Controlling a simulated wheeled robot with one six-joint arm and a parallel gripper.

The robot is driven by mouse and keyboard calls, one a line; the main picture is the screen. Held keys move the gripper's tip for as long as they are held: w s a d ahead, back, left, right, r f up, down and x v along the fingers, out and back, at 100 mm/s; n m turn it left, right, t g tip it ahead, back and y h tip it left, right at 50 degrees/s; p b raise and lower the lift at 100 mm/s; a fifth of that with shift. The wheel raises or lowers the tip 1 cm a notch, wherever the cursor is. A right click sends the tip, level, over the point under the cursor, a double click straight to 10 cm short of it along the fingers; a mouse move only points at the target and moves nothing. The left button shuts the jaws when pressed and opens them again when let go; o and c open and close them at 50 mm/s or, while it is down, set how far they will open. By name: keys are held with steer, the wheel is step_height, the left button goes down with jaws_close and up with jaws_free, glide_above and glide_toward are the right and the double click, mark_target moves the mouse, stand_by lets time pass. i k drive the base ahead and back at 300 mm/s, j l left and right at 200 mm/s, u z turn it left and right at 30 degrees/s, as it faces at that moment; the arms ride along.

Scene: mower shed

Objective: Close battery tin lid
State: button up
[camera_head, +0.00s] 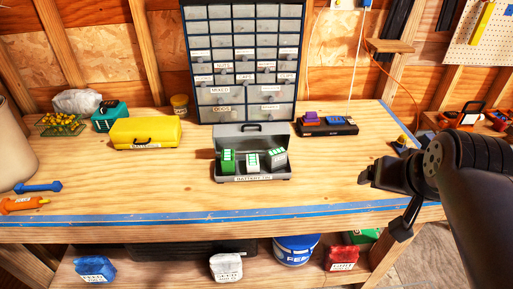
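The battery tin (252,179) is a grey box on the middle of the workbench, its labelled front facing me. Its lid (270,132) is open and stands up at the back, with a dark handle on it. Several green and white batteries (229,161) sit inside the tin. My gripper (366,178) is at the right, above the bench's front right part, well apart from the tin. It is dark and seen from the side, and I cannot tell whether its fingers are open or shut. I see nothing held in it.
A yellow case (146,133) stands left of the tin. A charger (327,124) with purple and blue packs stands behind right. A drawer cabinet (245,60) rises close behind the lid. The bench (150,182) is clear in front and right of the tin.

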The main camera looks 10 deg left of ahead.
mark_target(248, 137)
steer(key=i+j+u, duration=0.3)
steer(key=i+u, duration=0.3)
steer(key=i, duration=0.25)
